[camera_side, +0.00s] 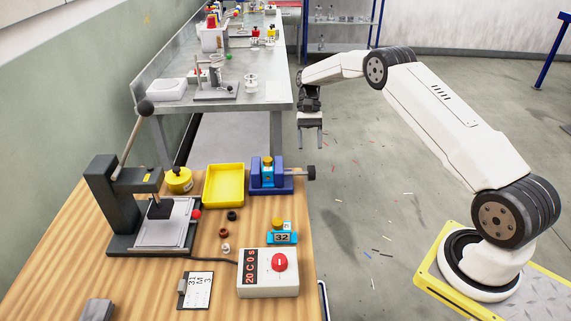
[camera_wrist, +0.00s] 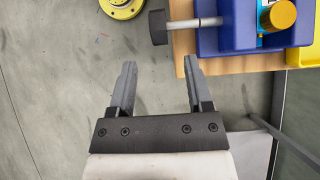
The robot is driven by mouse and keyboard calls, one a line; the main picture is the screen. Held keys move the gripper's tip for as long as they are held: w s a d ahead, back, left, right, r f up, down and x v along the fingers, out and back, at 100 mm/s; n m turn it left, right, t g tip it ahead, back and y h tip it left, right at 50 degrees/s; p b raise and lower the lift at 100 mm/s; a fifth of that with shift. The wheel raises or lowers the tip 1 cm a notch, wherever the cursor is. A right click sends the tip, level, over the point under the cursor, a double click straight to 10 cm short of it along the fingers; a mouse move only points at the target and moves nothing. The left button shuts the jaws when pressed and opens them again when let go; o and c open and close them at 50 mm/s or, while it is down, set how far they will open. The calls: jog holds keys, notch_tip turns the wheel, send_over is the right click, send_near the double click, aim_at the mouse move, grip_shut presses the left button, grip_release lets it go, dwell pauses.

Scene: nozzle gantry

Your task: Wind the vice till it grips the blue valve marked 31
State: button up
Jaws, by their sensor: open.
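The blue vice (camera_side: 270,186) stands at the table's right edge, with its grey screw and black handle (camera_side: 311,172) sticking out to the right. A light-blue valve with a gold top (camera_side: 267,164) stands upright between its jaws; no number on it is legible, and I cannot tell if the jaws touch it. In the wrist view the vice (camera_wrist: 215,42), its handle (camera_wrist: 157,27) and the valve's gold top (camera_wrist: 282,15) show. My gripper (camera_side: 310,147) is open and empty, beyond the table edge, apart from the handle; its fingers (camera_wrist: 158,63) point toward the handle.
Another blue valve marked 32 (camera_side: 283,238) lies in front of the vice. A yellow tray (camera_side: 224,200) stands left of the vice. A press (camera_side: 102,205), a control box with a red button (camera_side: 268,286) and a card reading 31 (camera_side: 199,290) share the table.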

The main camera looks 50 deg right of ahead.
aim_at(312, 167)
jog(key=shift+s+a+r+t+h, duration=0.9)
jog(key=shift+s+a+t+h, duration=0.15)
jog(key=shift+t+h, duration=0.15)
jog(key=shift+f, duration=0.1)
jog(key=shift+x, duration=3.85)
jog(key=shift+c, duration=0.3)
jog(key=shift+d, duration=0.1)
grip_shut()
